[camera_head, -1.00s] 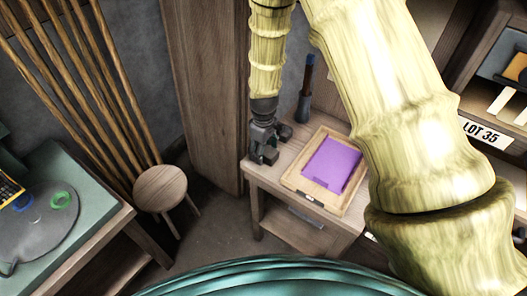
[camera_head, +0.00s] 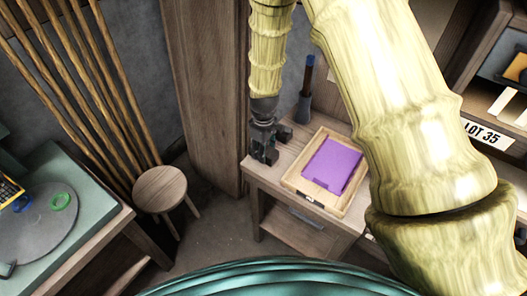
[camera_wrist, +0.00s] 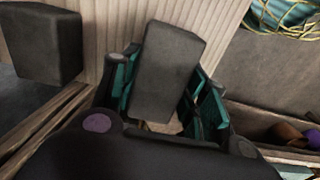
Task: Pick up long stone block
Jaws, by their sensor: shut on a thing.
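The long stone block (camera_wrist: 168,70) is a dark grey, plain slab in the wrist view. It stands between the teal-padded fingers of my gripper (camera_wrist: 165,100), which is shut on it. Its top end sticks out well beyond the fingers; its lower end is partly hidden by them. In the head view my gripper (camera_head: 266,146) hangs at the left edge of the small wooden table, and the block cannot be told apart from the dark fingers there.
A second dark block (camera_wrist: 42,43) lies left in the wrist view. A wooden tray (camera_head: 292,180) with a purple sheet (camera_head: 331,166) is right of my gripper, a dark bottle-like thing (camera_head: 305,98) behind. A round stool (camera_head: 160,187) and green-topped table (camera_head: 75,180) stand left.

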